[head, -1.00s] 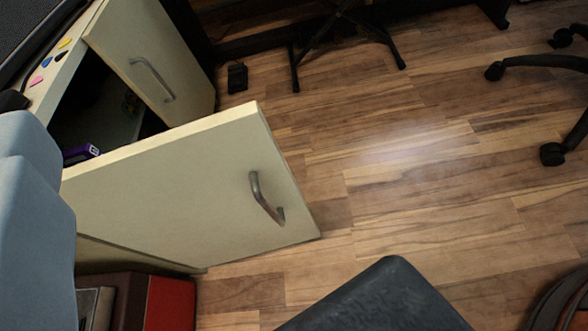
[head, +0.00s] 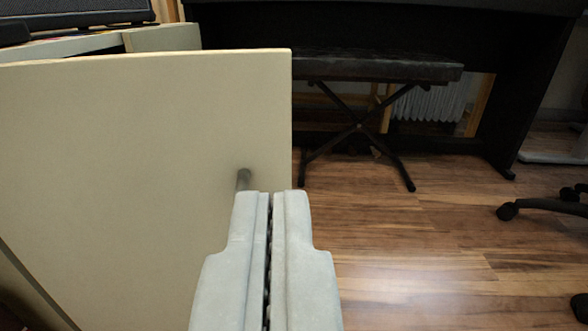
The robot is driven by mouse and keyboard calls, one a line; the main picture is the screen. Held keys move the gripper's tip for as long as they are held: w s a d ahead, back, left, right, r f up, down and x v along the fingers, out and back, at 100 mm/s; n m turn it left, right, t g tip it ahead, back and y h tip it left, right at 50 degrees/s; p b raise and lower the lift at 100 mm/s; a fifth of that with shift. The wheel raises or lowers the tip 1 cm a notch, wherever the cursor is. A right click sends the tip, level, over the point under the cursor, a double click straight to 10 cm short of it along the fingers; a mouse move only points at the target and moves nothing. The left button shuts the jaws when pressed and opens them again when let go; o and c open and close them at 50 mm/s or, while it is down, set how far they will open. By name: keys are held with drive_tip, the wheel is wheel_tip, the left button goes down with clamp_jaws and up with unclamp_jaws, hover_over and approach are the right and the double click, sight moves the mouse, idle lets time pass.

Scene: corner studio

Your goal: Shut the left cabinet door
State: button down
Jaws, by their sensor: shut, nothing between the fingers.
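The left cabinet door (head: 130,170) is a cream panel standing open, swung out from the cabinet, and fills the left half of the view. Its metal handle (head: 244,178) shows only at its upper end, and my gripper hides the rest. My gripper (head: 271,196) is shut and empty, in front of the door's outer face near its free edge. I cannot tell whether it touches the door. A strip of the cabinet top (head: 65,46) shows behind the door's upper edge. The other cream door (head: 163,37) shows partly beyond it.
A black keyboard bench (head: 375,68) on crossed legs stands beyond the door, before a dark piano-like stand. A chair's wheeled base (head: 540,204) is at the right. The wooden floor (head: 430,260) between is clear. A black speaker-like box (head: 75,14) sits at upper left.

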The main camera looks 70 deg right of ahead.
sight(277, 93)
drive_tip(key=x, duration=1.3)
drive_tip(key=shift+w+d, duration=0.1)
drive_tip(key=shift+d, duration=0.15)
drive_tip(key=shift+d, duration=0.1)
